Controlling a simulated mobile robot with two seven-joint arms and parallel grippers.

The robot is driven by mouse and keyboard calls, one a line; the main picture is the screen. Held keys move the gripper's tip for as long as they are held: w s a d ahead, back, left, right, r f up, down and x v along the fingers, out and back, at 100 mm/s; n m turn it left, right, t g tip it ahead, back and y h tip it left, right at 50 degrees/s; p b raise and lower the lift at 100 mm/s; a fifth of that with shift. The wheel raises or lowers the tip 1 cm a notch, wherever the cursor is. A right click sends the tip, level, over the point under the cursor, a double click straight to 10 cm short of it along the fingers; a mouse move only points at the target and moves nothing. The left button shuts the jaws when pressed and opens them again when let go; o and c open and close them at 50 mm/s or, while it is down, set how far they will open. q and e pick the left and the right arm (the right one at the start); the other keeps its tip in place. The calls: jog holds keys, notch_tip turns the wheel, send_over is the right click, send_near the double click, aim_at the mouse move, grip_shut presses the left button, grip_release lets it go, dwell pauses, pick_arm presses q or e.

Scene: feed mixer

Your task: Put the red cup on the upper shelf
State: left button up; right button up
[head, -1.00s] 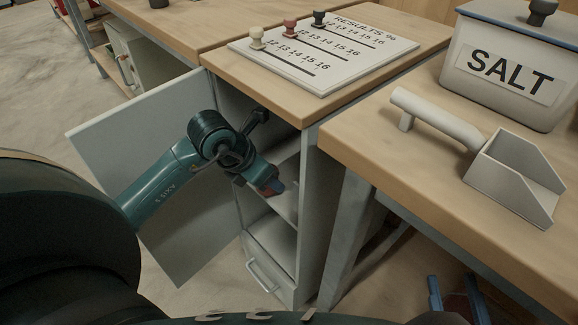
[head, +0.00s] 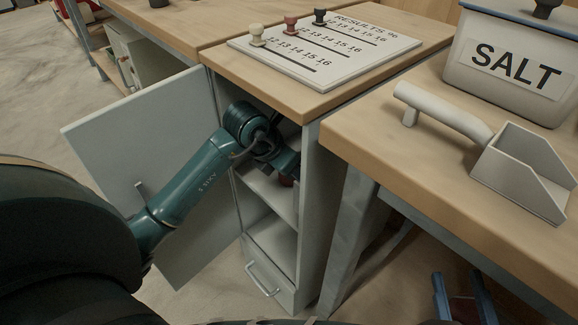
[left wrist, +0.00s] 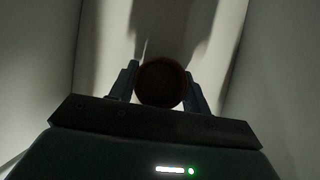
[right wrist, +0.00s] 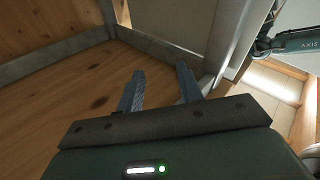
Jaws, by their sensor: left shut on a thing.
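The red cup (head: 286,181) shows as a small dark red patch inside the open cabinet, mostly hidden by my left gripper (head: 284,166). In the left wrist view the cup (left wrist: 161,83) is a dark round shape between the two fingers of my left gripper (left wrist: 163,88), which is shut on it. The cup is over the upper shelf (head: 260,184); I cannot tell whether it touches the shelf. My right gripper (head: 461,298) is low beside the right table, fingers apart. In the right wrist view, the right gripper (right wrist: 160,85) has nothing between its fingers.
The cabinet door (head: 145,130) stands open at the left. A lower compartment and a drawer (head: 268,282) are below the shelf. On top lies a results board (head: 325,48) with several stamp-like pegs. A scoop (head: 520,165) and salt box (head: 510,65) stand on the right table (head: 400,150).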

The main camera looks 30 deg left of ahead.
pick_arm(q)
jog(key=o, duration=1)
jog(key=shift+c, duration=0.2)
